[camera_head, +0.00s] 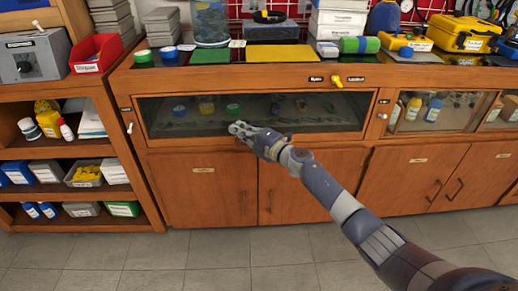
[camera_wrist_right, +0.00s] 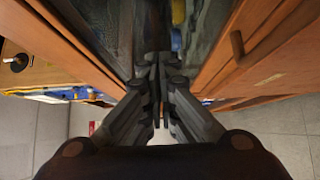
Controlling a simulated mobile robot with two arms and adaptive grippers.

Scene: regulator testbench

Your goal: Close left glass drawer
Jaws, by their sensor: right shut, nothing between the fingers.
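The left glass drawer (camera_head: 300,122) is the wide, wood-framed glass front under the worktop in the head view. Several coloured tape rolls show through its pane. I cannot tell whether it is fully shut or stands slightly out. My right gripper (camera_head: 238,129) is shut and empty, in front of the drawer's lower middle part. Whether its fingertips touch the front is unclear. In the right wrist view the closed fingers (camera_wrist_right: 157,88) meet at the middle, with dark glass and wood close beyond them. My left gripper is not in view.
The worktop (camera_head: 150,78) above carries boxes, mats and tape rolls. An open shelf unit (camera_head: 100,150) stands at the left. Wooden cupboard doors (camera_head: 205,195) are below, and another glass front (camera_head: 440,112) is to the right. The tiled floor (camera_head: 190,255) in front is clear.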

